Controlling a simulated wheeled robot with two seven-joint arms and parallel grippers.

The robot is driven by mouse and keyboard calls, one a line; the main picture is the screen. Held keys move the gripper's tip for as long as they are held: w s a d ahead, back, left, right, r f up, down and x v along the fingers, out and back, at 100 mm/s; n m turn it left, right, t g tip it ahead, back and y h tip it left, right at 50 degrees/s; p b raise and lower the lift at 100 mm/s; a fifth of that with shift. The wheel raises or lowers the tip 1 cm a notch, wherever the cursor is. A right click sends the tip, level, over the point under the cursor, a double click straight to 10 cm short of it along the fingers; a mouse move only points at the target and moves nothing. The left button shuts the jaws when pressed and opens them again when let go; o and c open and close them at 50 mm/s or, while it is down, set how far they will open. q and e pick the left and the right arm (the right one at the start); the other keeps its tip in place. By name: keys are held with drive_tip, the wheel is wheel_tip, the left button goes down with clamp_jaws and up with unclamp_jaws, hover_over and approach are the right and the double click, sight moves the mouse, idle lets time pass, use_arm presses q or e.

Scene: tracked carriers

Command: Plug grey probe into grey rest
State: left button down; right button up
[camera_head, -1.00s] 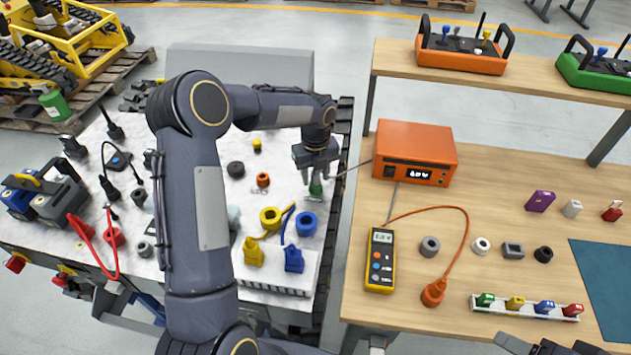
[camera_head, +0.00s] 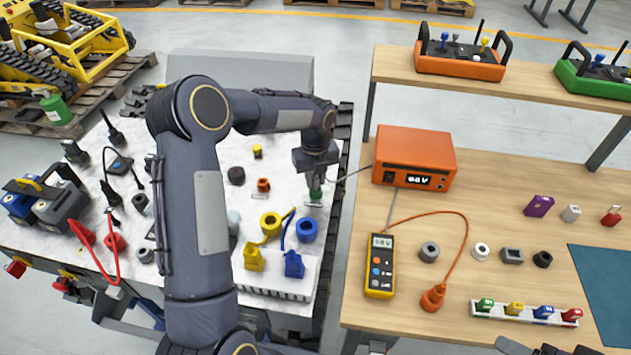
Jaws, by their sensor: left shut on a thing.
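My left gripper (camera_head: 316,178) is shut on a small piece over the right side of the white-topped carrier. A green part of the piece (camera_head: 315,194) shows below the fingers, low over a pale slot in the top. A thin grey cable (camera_head: 354,174) runs from the orange box toward this gripper; I cannot tell whether the held piece is the grey probe. A grey ring (camera_head: 429,251) stands on the wooden bench and may be the grey rest.
The orange box (camera_head: 415,157) with a display and the yellow meter (camera_head: 380,264) are on the bench. An orange plug (camera_head: 433,297) sits on an orange lead. Blue (camera_head: 306,229) and yellow (camera_head: 270,224) rings stand near my left gripper. My left arm hides the carrier's middle.

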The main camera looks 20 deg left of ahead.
use_arm(q)
drive_tip(key=shift+r+p, duration=0.7)
drive_tip(key=shift+r, duration=0.3)
drive_tip(key=shift+r+p, duration=1.5)
drive_tip(key=shift+r, duration=0.3)
drive_tip(key=c, duration=1.9)
unclamp_jaws()
drive_tip(key=shift+c, duration=1.3)
